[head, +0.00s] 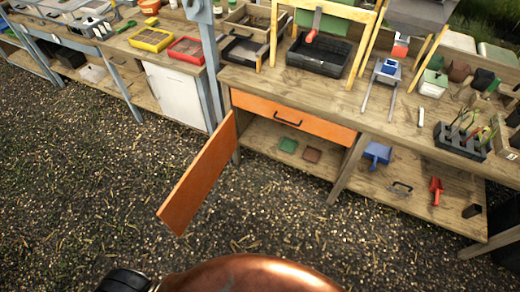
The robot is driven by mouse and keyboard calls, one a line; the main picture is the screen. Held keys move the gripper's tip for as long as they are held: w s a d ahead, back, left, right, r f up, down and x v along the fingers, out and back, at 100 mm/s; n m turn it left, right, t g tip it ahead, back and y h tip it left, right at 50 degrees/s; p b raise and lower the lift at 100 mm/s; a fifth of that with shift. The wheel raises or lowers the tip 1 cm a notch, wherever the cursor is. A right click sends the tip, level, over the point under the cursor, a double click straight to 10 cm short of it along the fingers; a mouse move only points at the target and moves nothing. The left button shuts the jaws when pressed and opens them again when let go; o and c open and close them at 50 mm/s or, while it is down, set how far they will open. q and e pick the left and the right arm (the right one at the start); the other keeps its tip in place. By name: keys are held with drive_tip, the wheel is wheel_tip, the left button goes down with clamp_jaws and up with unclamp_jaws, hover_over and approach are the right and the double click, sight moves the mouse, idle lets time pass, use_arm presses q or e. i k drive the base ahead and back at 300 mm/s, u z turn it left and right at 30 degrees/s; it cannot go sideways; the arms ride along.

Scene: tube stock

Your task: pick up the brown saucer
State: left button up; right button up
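A small square brown saucer (312,155) lies flat on the lower shelf of the wooden bench, inside the open compartment under the orange drawer. A similar green saucer (288,145) lies just left of it, with a narrow gap between them. Nothing lies on the brown saucer and it is fully visible. Neither of my grippers can be made out. Only a copper-coloured rounded part and a black part of mine show at the bottom edge, far from the saucers.
An orange door (198,178) hangs open, swung out at the compartment's left. A bench leg (348,170) bounds it on the right, beside a blue scoop (376,153). The orange drawer (290,117) above is shut. Gravel ground (270,210) in front is clear.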

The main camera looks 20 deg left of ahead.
sight(311, 154)
drive_tip(key=u, duration=0.8)
drive_tip(key=i, duration=0.5)
